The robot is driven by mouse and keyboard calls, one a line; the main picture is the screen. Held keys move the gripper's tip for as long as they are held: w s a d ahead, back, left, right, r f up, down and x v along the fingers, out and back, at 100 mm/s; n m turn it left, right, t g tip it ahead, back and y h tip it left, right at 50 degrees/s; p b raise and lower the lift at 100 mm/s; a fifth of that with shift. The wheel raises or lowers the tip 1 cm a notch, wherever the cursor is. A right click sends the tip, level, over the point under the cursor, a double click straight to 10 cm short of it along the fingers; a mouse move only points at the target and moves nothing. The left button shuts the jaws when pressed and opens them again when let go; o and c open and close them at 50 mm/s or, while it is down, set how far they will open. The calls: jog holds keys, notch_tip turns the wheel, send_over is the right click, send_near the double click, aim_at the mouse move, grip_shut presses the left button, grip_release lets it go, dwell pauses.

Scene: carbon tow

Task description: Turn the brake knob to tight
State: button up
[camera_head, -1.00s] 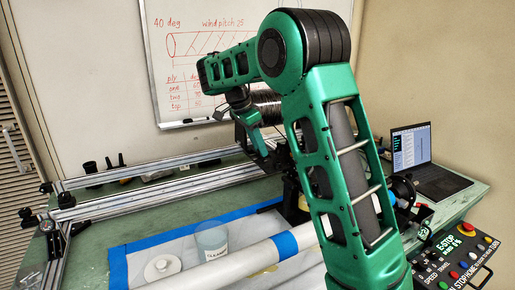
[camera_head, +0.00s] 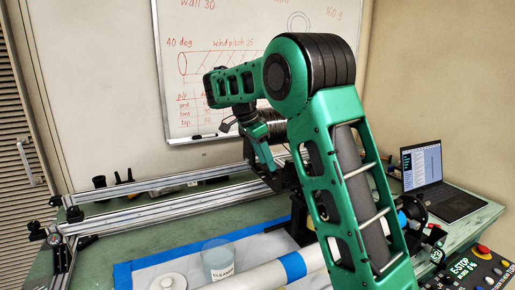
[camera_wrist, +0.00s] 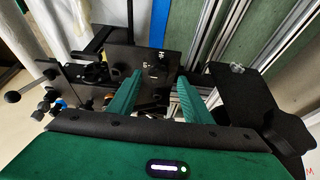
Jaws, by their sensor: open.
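My gripper shows in the wrist view (camera_wrist: 160,92) with its two green fingers apart and nothing held between them. Just beyond the fingertips is a dark panel (camera_wrist: 122,58) with small pale marks and a small dark knob-like part (camera_wrist: 158,70). I take this part for the brake knob; its pointer and setting are too small to read. It looks roughly in line with the gap between the fingers. I cannot tell whether either finger touches it. In the head view my gripper (camera_head: 268,168) is over the far side of the bench, partly hidden by my arm, and the knob cannot be made out.
Aluminium rails (camera_head: 150,212) run along the bench left of my gripper. A white tube (camera_head: 255,275) and a clear cleaner cup (camera_head: 218,262) are in front. A laptop (camera_head: 425,168) and a control box (camera_head: 475,268) are at the right. A whiteboard (camera_head: 110,100) stands behind.

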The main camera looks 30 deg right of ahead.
jog(key=v, duration=0.9)
jog(key=shift+w, duration=0.15)
dwell(0.4)
